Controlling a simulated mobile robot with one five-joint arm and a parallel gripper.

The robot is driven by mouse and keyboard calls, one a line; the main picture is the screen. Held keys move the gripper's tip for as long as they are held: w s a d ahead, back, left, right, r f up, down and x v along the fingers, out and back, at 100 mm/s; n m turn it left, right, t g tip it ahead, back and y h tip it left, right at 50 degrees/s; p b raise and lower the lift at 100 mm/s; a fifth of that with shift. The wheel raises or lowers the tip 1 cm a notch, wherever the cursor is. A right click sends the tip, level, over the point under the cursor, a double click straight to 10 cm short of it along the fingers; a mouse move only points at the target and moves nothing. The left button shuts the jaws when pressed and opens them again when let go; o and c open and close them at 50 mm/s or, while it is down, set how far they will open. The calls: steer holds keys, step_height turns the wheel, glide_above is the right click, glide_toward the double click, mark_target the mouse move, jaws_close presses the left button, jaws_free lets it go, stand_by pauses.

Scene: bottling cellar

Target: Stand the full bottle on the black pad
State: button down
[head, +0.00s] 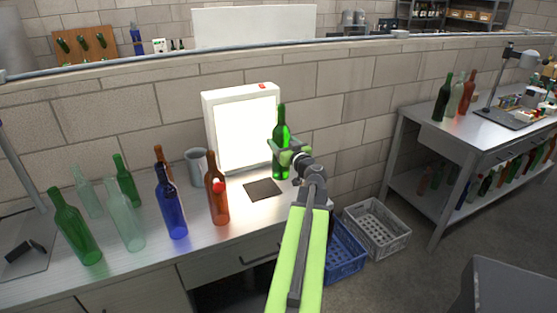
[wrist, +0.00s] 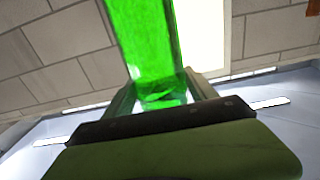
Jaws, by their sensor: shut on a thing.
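My gripper (head: 289,153) is shut on a green bottle (head: 281,135), which is upright in front of the lit white panel. The bottle also fills the upper middle of the wrist view (wrist: 150,45), with the jaws (wrist: 155,100) around it. The black pad (head: 262,189) lies flat and bare on the bench in front of the panel. The held bottle is to the right of the pad in the head view and appears raised above the bench. I cannot tell its fill level for certain.
A lit white panel (head: 242,125) stands behind the pad. Several bottles, including a blue one (head: 171,205) and a brown one (head: 217,190), and a grey cup (head: 198,167) stand to the left. A blue crate (head: 345,255) and a grey crate (head: 378,226) are on the floor.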

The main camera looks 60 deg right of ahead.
steer(key=w+f+b, duration=0.8)
steer(key=f, duration=0.1)
steer(key=shift+w+a, duration=0.25)
steer(key=shift+a, duration=0.15)
steer(key=shift+c, duration=1.3)
jaws_free()
